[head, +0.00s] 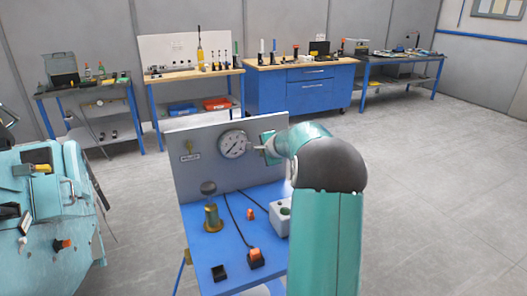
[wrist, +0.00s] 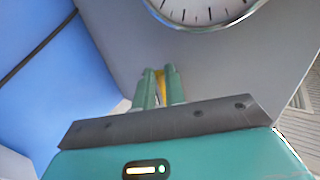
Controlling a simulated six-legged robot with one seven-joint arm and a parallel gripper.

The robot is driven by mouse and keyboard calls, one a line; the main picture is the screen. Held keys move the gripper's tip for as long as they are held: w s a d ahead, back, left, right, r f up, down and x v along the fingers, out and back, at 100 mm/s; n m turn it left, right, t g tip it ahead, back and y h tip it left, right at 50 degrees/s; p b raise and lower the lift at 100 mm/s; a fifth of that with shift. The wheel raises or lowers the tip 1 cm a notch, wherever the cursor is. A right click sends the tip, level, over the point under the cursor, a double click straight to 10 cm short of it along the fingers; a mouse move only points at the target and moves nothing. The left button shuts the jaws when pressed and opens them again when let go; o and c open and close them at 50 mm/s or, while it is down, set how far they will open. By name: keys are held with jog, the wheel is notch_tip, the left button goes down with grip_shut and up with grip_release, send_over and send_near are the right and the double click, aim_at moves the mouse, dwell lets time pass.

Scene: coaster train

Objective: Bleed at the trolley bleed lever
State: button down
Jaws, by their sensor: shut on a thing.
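The trolley's upright grey panel (head: 205,180) carries a round white gauge (head: 233,144), which also shows at the top of the wrist view (wrist: 200,8). My gripper (head: 262,148) is at the panel just right of the gauge. In the wrist view its two green fingers (wrist: 158,88) are closed on a small yellow piece (wrist: 160,80). This appears to be the bleed lever, mostly hidden by the fingers; its label is not visible. Another small brass fitting (head: 187,147) with a label below it sits on the panel left of the gauge.
A teal machine (head: 45,225) stands at left. Workbenches line the back wall; floor at right is clear.

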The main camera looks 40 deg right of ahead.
jog(key=shift+d, duration=0.1)
jog(key=c, duration=1.7)
grip_release()
jog(key=shift+c, duration=0.2)
jog(key=v, duration=1.4)
jog(key=shift+f, duration=0.1)
